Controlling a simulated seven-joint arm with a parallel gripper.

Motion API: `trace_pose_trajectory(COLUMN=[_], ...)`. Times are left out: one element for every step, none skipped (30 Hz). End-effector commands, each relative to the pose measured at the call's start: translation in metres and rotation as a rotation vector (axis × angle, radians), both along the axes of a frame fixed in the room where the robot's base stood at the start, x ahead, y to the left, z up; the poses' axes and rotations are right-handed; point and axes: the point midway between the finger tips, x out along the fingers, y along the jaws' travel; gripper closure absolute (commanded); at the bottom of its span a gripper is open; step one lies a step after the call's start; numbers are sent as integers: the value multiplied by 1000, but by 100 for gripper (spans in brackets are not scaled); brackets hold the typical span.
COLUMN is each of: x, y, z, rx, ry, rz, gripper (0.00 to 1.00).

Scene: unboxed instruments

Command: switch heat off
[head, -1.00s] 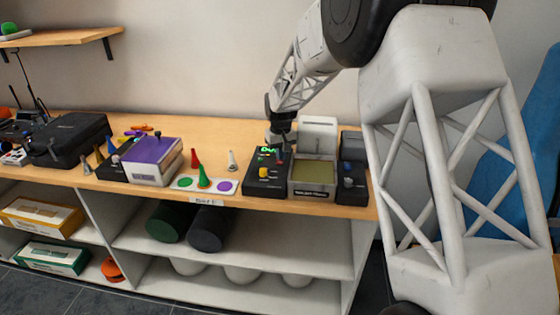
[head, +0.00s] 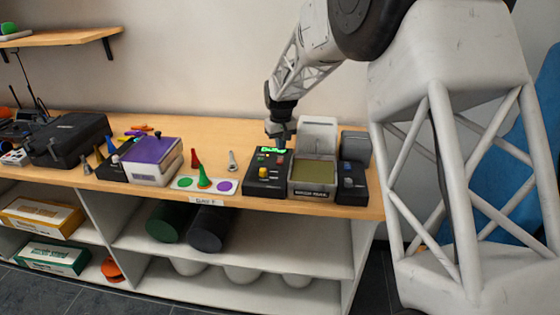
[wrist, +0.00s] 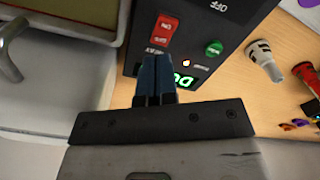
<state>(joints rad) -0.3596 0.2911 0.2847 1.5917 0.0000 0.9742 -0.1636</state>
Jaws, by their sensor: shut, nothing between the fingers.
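The black control box (head: 264,186) stands on the wooden bench. It has a lit green display (head: 270,149), a yellow knob (head: 262,172) and a red switch (head: 281,159). In the wrist view the red rocker switch (wrist: 163,28) has small white lettering, too unclear to read fully. A green button (wrist: 213,48) and a small lit lamp (wrist: 186,62) sit beside it. My gripper (head: 280,144) is over the back of the box. In the wrist view its closed, empty fingers (wrist: 156,62) point toward the red switch and hide part of the panel; contact cannot be told.
A grey instrument with an olive top (head: 314,171) stands close on the right, with another dark unit (head: 351,183) beyond it.

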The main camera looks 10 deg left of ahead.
Motion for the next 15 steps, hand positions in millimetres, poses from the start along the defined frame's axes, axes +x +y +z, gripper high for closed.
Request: trace_pose_trajectory(x=[0, 0, 0, 0, 0, 0, 0, 0, 0, 0, 0, 0, 0, 0, 0], y=[0, 0, 0, 0, 0, 0, 0, 0, 0, 0, 0, 0, 0, 0, 0], z=[3, 5, 7, 9, 10, 13, 14, 16, 18, 20, 22, 24, 25, 26, 28], rx=[0, 0, 0, 0, 0, 0, 0, 0, 0, 0, 0, 0, 0, 0, 0], ry=[0, 0, 0, 0, 0, 0, -1, -1, -1, -1, -1, -1, -1, -1, 0], rz=[0, 0, 0, 0, 0, 0, 0, 0, 0, 0, 0, 0, 0, 0, 0], gripper=[100, 100, 100, 100, 100, 100, 100, 100, 100, 100, 100, 100, 100, 100, 100])
